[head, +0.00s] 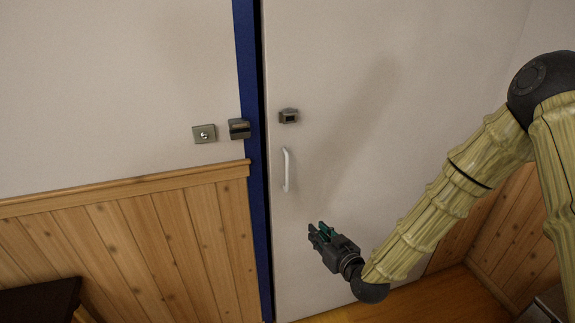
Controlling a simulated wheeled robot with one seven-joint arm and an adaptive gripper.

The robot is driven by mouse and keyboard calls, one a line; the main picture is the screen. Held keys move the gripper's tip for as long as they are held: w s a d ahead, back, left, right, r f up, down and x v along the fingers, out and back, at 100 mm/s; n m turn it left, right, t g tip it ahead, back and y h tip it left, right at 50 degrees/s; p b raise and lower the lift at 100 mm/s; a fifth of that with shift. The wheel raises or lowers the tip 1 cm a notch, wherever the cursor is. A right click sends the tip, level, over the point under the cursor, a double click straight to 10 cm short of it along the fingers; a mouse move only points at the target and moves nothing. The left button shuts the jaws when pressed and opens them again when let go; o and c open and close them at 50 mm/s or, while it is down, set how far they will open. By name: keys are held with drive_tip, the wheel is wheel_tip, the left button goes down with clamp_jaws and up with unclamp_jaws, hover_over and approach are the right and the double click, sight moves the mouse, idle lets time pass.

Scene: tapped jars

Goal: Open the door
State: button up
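The pale door (410,120) fills the middle and right of the head view. A white vertical bar handle (286,170) is on it near its left edge. A small metal latch box (289,116) sits on the door above the handle. A narrow dark strip runs between the door's left edge and the blue frame (248,80); I cannot tell whether the door is ajar. My gripper (317,233) is below and to the right of the handle, apart from it, with its fingers toward the upper left. It holds nothing visible; its finger opening is too small to make out.
A metal catch (239,128) sits at the frame's left side, beside a square metal plate (204,133) on the wall. Wood panelling (150,240) covers the lower left wall. A dark piece of furniture (40,300) stands at the bottom left. Wooden floor (400,305) shows below the door.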

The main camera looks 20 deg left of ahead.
sight(288, 176)
drive_tip(key=w+a+r+n+t+y+p, duration=0.1)
drive_tip(key=a+r, duration=0.2)
drive_tip(key=r, duration=0.3)
drive_tip(key=w+a+r+n+t+y, duration=0.1)
drive_tip(key=w+a+r+y, duration=0.1)
drive_tip(key=r, duration=0.3)
drive_tip(key=p+x, duration=0.1)
drive_tip(key=x, duration=0.2)
drive_tip(key=p+x, duration=0.1)
drive_tip(key=x, duration=0.3)
drive_tip(key=p+x, duration=0.1)
drive_tip(key=x, duration=0.2)
drive_tip(key=shift+w+a+f+p, duration=0.15)
drive_tip(key=shift+a+f+p, duration=0.1)
drive_tip(key=shift+a+p, duration=0.1)
clamp_jaws()
drive_tip(key=shift+d, duration=0.1)
